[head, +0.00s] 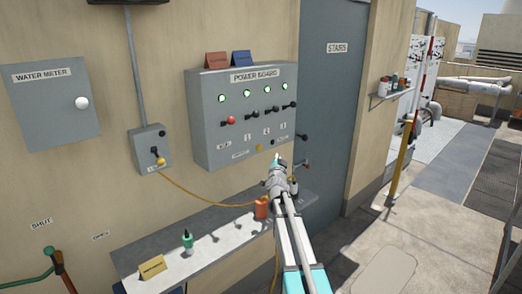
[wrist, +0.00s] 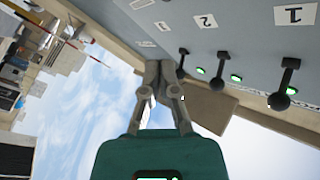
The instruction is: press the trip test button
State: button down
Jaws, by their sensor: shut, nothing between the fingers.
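The grey power board (head: 243,116) hangs on the wall in the head view. Along its lower edge is a small yellow button (head: 259,148) with a small white label to its left, too small to read; I cannot tell for certain that it is the trip test button. My gripper (head: 279,161) is just below and right of that button, near the board's lower right corner. In the wrist view my gripper (wrist: 158,66) is shut and empty, its tips close to the board's face (wrist: 225,50). I cannot tell if they touch it. The button is not recognizable in the wrist view.
Black levers (wrist: 280,99) and green lamps stand out from the board. A yellow cable (head: 205,200) runs from a switch box (head: 151,150). The stairs door (head: 335,110) is at right.

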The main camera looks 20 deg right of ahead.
aim_at(262, 148)
jog(key=w+a, duration=0.2)
jog(key=w, duration=0.5)
jog(key=shift+w+a, duration=0.15)
jog(key=shift+a, duration=0.15)
jog(key=shift+w+a, duration=0.2)
jog(key=shift+w, duration=0.3)
jog(key=shift+w+a, duration=0.2)
jog(key=shift+w, duration=0.25)
dwell(2.7)
jog(key=shift+s+d, duration=0.1)
jog(key=shift+s, duration=0.1)
dwell(0.3)
jog(key=shift+s+d, duration=0.25)
jog(key=shift+s, duration=0.5)
jog(key=shift+s, duration=0.1)
jog(key=shift+s+d, duration=0.3)
jog(key=shift+s, duration=0.45)
jog(key=shift+s+d, duration=0.25)
jog(key=shift+s, duration=0.55)
jog(key=shift+s+d, duration=0.3)
jog(key=shift+s, duration=0.45)
